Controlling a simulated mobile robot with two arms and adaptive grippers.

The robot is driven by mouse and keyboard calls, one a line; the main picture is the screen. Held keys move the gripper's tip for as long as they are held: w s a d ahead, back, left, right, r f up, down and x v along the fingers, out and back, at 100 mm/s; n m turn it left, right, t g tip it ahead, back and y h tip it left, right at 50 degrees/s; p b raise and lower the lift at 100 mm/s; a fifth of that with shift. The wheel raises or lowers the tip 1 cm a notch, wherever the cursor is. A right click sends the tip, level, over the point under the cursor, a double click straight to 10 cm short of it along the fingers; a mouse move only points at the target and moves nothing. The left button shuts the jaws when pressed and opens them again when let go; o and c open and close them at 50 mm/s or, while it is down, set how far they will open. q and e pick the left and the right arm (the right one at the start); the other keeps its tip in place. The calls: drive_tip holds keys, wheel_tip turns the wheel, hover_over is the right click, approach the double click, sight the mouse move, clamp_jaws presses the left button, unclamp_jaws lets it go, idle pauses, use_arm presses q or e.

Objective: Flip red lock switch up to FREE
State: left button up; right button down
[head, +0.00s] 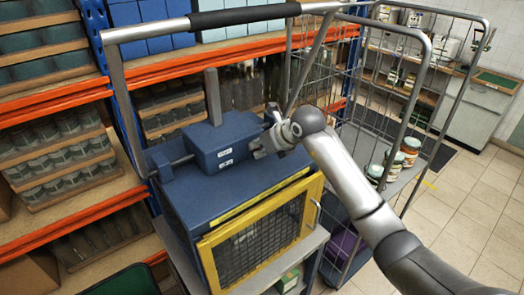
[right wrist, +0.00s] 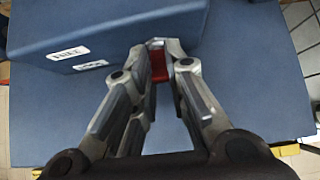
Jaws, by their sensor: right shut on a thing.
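The red lock switch (right wrist: 158,62) shows in the right wrist view at the end of a blue box (right wrist: 110,32). My right gripper (right wrist: 160,48) is shut on it, with a fingertip on each side. Whether the switch stands up or down cannot be told. The box carries a white FREE label (right wrist: 68,53) and below it a second label (right wrist: 90,65), too small to read surely. In the head view the blue box (head: 215,145) sits on a blue cabinet, and my right gripper (head: 264,146) is at its right end, hiding the switch. My left gripper is not in view.
The blue cabinet (head: 190,202) has a yellow-framed mesh door (head: 262,245). A grey bar with a black grip (head: 240,15) crosses above it. A wire cage trolley (head: 400,110) with several jars (head: 408,150) stands right. Orange shelving (head: 70,210) with jars is left. Tiled floor (head: 480,200) is clear at right.

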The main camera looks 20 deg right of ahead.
drive_tip(key=shift+w+r+g, duration=0.1)
drive_tip(key=shift+r+g, duration=0.05)
drive_tip(key=shift+g, duration=0.25)
drive_tip(key=c, duration=1.4)
unclamp_jaws()
drive_tip(key=shift+c, duration=0.2)
drive_tip(key=v, duration=1.2)
drive_tip(key=shift+a, duration=0.2)
